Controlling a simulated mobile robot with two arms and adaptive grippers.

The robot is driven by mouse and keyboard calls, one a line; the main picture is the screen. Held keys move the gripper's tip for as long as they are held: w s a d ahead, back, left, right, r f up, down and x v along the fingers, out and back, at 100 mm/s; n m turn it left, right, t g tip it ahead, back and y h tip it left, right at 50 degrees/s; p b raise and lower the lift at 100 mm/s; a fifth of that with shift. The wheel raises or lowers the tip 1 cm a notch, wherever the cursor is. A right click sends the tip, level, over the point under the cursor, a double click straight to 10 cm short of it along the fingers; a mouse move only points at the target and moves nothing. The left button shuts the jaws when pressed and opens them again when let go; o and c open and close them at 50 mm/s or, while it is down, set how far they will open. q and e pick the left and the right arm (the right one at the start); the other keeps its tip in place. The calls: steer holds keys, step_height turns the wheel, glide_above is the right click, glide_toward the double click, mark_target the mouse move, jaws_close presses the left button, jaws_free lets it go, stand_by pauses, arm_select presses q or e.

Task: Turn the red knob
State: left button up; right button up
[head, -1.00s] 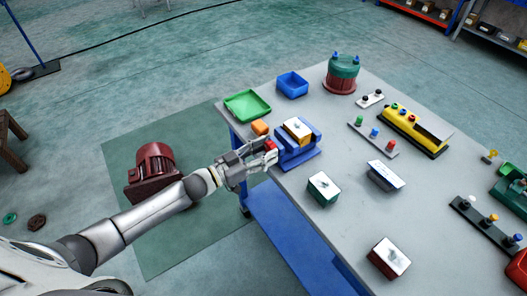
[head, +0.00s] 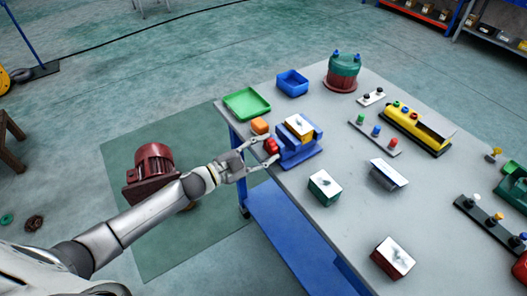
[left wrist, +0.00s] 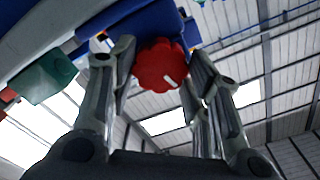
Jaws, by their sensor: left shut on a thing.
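The red knob (head: 271,146) sits on the table-edge side of a blue vise (head: 296,155), which holds an orange block with a pale top (head: 299,125). In the left wrist view the knob (left wrist: 160,62) is round and lobed, with a white mark pointing down and to the right. My left gripper (head: 263,151) reaches in from the left at the table edge. Its fingers (left wrist: 160,75) stand on both sides of the knob and are shut on it. My right gripper is not in view.
A green box with a pale top (head: 324,187) lies nearer on the grey table (head: 335,225). A dark red motor (head: 154,163) stands on the floor mat.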

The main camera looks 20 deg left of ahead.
arm_select(q)
steer(key=m+b, duration=0.1)
steer(key=m, duration=0.3)
steer(key=shift+f+b, duration=0.15)
steer(key=shift+b, duration=0.15)
steer(key=shift+m+b, duration=0.6)
steer(key=shift+m, duration=1.3)
steer(key=o, duration=1)
steer(key=shift+s, duration=0.1)
steer(key=v, duration=1.2)
